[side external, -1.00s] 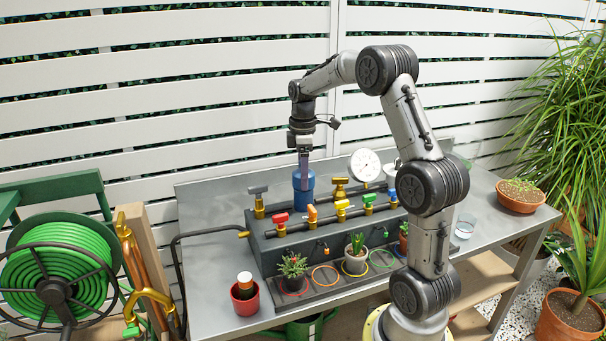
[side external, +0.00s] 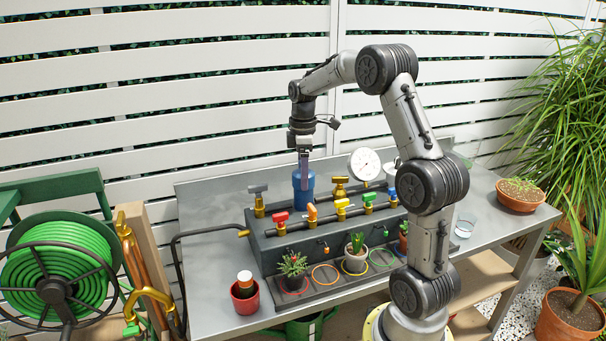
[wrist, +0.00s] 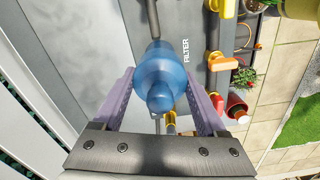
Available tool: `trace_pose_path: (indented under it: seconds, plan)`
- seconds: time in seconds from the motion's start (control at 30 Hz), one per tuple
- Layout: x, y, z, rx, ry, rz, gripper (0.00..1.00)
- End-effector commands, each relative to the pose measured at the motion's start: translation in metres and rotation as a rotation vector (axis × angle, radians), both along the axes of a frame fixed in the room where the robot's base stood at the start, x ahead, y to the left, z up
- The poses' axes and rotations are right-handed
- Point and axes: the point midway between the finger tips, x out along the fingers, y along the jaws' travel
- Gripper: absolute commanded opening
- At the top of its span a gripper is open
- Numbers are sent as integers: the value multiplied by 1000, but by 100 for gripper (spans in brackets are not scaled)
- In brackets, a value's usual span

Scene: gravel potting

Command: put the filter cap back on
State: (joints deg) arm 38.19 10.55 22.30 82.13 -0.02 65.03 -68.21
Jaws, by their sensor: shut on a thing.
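The blue filter cap (wrist: 160,97), with a round knob on top, sits between the two purple fingers of my gripper (wrist: 160,74) in the wrist view. The fingers are shut on it. In the side view my gripper (side external: 304,168) points straight down over the blue filter (side external: 303,187) at the back left of the grey console. The cap appears to be at the top of the blue filter body, upright. The fingers cover part of it, and I cannot tell whether it is fully seated. The word FILTER (wrist: 186,50) is printed beside it.
The console carries a grey-handled valve (side external: 258,190), a yellow valve (side external: 340,187), coloured valves along a pipe, and a white gauge (side external: 364,164). Small potted plants stand in front. A red pot (side external: 245,296) is at the front left. The bench's left part is mostly clear.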

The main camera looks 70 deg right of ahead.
Motion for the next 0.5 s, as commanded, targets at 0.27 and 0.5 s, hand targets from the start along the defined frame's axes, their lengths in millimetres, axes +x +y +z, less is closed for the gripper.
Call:
trace_pose_path:
  seconds: [0.27,0.5]
  plan:
    - [0,0,0,0,0,0,83]
    - [0,0,0,0,0,0,100]
